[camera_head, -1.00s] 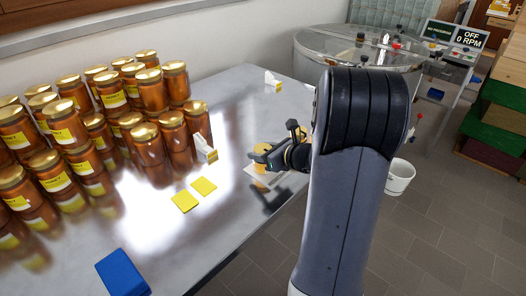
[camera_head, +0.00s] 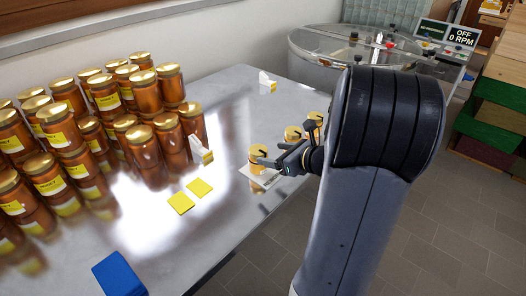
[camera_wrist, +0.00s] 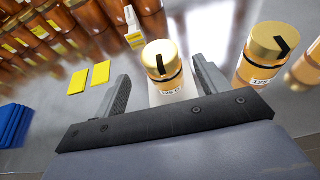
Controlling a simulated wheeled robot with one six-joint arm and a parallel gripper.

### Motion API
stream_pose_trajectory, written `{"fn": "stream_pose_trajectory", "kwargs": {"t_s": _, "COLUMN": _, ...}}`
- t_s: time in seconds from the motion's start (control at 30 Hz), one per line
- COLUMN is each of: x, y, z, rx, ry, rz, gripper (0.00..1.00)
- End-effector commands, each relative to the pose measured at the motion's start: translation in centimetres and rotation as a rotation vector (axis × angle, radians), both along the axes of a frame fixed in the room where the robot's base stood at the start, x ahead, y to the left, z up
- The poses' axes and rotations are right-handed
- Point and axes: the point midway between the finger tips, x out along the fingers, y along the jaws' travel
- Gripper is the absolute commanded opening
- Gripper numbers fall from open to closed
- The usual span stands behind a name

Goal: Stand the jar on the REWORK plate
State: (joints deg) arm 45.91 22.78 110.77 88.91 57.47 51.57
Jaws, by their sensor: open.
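An amber jar (camera_head: 257,163) with a gold lid bearing a black mark stands upright on a white plate (camera_head: 272,180) near the table's right edge. In the wrist view the jar (camera_wrist: 163,72), with a white label, shows between the two fingers, with a gap on each side. The white plate (camera_wrist: 155,97) lies under it; no lettering on it is legible. My gripper (camera_head: 276,161) is open beside the jar in the head view. Whether the fingers reach fully around the jar is unclear.
Two similar jars (camera_head: 292,133) (camera_head: 315,118) stand farther back along the edge. Many honey jars (camera_head: 108,98) crowd the left. Two yellow squares (camera_head: 181,203) (camera_head: 199,187), a white sign (camera_head: 201,152) and a blue block (camera_head: 119,276) are on the table. The table's middle is clear.

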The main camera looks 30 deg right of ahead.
Motion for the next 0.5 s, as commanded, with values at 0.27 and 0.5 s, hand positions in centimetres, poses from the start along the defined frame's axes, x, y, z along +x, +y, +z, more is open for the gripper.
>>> {"fn": "stream_pose_trajectory", "kwargs": {"t_s": 0.27, "x": -3.5, "y": -1.3, "z": 1.6, "rx": 0.0, "ry": 0.0, "rz": -0.001, "gripper": 0.7}}
{"fn": "stream_pose_trajectory", "kwargs": {"t_s": 0.5, "x": -4.2, "y": -1.5, "z": 1.8, "rx": 0.0, "ry": 0.001, "rz": 0.002, "gripper": 0.7}}
